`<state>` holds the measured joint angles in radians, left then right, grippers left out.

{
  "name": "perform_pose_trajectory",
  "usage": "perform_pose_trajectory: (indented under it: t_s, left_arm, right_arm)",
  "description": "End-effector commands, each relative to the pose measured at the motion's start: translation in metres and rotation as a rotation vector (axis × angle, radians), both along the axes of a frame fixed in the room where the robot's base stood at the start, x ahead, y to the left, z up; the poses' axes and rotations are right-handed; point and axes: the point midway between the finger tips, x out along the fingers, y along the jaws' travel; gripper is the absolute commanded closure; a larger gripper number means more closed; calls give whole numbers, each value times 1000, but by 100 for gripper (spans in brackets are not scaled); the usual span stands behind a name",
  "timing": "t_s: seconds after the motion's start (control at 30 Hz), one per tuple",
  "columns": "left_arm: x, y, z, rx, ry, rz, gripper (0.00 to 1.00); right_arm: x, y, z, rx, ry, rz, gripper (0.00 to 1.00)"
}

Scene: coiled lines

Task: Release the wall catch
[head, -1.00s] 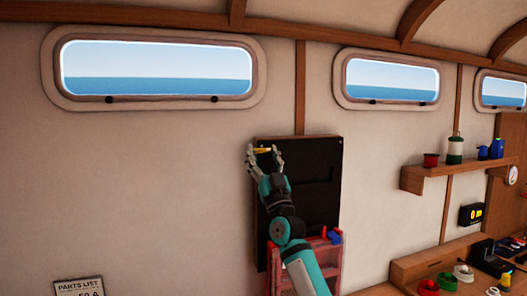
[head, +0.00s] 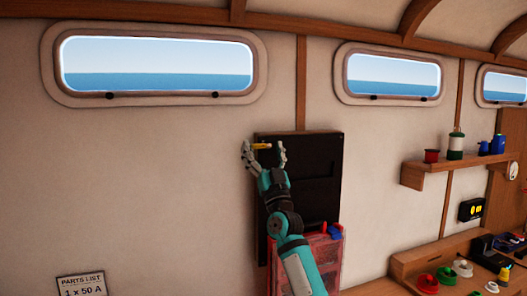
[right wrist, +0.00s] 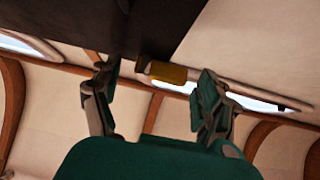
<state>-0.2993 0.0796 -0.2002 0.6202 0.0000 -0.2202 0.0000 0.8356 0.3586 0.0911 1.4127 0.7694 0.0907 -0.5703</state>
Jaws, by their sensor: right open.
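The wall catch looks like a small yellow piece (head: 262,146) at the upper left of a black wall panel (head: 312,165). In the right wrist view the yellow piece (right wrist: 168,72) shows beyond my fingertips, beside the dark panel (right wrist: 90,30). My right gripper (head: 264,153) is open, its two fingers on either side of the yellow piece in the head view. Whether a finger touches the yellow piece cannot be told. My left gripper is not in view.
A red rack (head: 325,255) with red and blue items is below the panel. A wooden shelf (head: 430,172) with spools and bottles is at right, above a cluttered bench (head: 412,262). A parts list card (head: 82,285) is at lower left. The wall left of the panel is clear.

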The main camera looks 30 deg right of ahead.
Motion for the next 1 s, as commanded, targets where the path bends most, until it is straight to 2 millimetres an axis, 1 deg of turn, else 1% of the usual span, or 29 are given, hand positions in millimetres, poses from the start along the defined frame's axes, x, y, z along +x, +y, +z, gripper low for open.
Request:
perform_pose_trajectory:
  t_s: [0.17,0.23,0.5,0.7,0.83,1.0]
  left_arm:
    - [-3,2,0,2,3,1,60]
    - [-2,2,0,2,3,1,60]
    - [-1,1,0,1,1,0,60]
    - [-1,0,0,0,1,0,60]
    - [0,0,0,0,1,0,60]
    - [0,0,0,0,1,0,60]
  right_arm:
    - [-4,2,-6,0,1,1,23]
    - [-10,4,-13,-1,2,1,23]
    - [-50,13,-54,0,3,1,23]
    - [-72,19,-77,0,2,1,23]
    - [-80,21,-83,0,0,0,23]
    - [-82,21,-85,0,0,0,23]
